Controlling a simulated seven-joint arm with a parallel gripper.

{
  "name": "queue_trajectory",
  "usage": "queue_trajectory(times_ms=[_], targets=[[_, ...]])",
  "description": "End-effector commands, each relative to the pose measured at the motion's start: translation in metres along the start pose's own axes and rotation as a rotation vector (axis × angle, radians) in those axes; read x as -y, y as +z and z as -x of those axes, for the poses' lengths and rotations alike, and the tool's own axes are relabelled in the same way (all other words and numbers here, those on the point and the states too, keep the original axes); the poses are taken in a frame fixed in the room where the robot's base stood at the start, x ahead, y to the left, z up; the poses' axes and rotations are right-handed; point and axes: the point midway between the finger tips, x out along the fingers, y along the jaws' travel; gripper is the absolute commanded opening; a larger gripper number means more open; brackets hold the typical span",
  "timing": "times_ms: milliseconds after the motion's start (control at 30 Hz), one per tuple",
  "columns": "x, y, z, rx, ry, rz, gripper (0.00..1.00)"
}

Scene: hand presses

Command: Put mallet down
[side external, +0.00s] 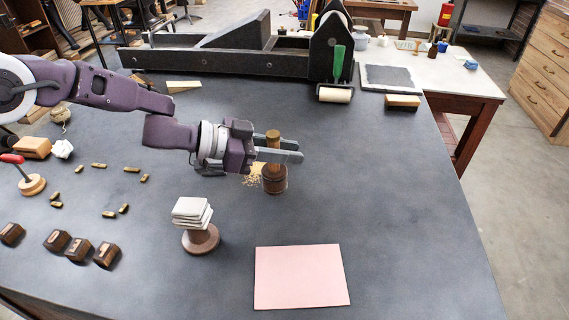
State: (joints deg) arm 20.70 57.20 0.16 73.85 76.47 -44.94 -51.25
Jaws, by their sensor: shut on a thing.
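A wooden mallet (274,178) with a dark, barrel-shaped head and a lighter handle stands upright, head down, right of the middle of the dark table. My gripper (288,152) reaches in from the left and is shut on the mallet's handle, above the head. The handle's top shows above the fingers. I cannot tell whether the head touches the table or hangs just above it.
A pink sheet (301,277) lies in front of the mallet. A round stand (201,239) with stacked pale pads (191,211) is front left. Dark wooden blocks (78,250) and small brass pieces lie left. A large black press (230,60) and a roller (335,95) stand behind.

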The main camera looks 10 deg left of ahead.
Motion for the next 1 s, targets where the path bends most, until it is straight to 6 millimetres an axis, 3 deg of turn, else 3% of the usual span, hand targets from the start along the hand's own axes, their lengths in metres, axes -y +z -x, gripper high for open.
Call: queue_trajectory(times_ms=[133, 500, 533, 600, 1000], targets=[[0.0, 0.02, -0.007, -0.001, 0.0, 0.001, 0.0], [0.001, 0.024, -0.009, -0.001, -0.001, 0.001, 0.0], [0.0, 0.025, -0.009, 0.0, -0.001, 0.001, 0.28], [0.0, 0.024, -0.009, 0.0, -0.001, 0.001, 0.42], [0.001, 0.021, -0.003, 0.001, -0.002, 0.001, 0.44]])
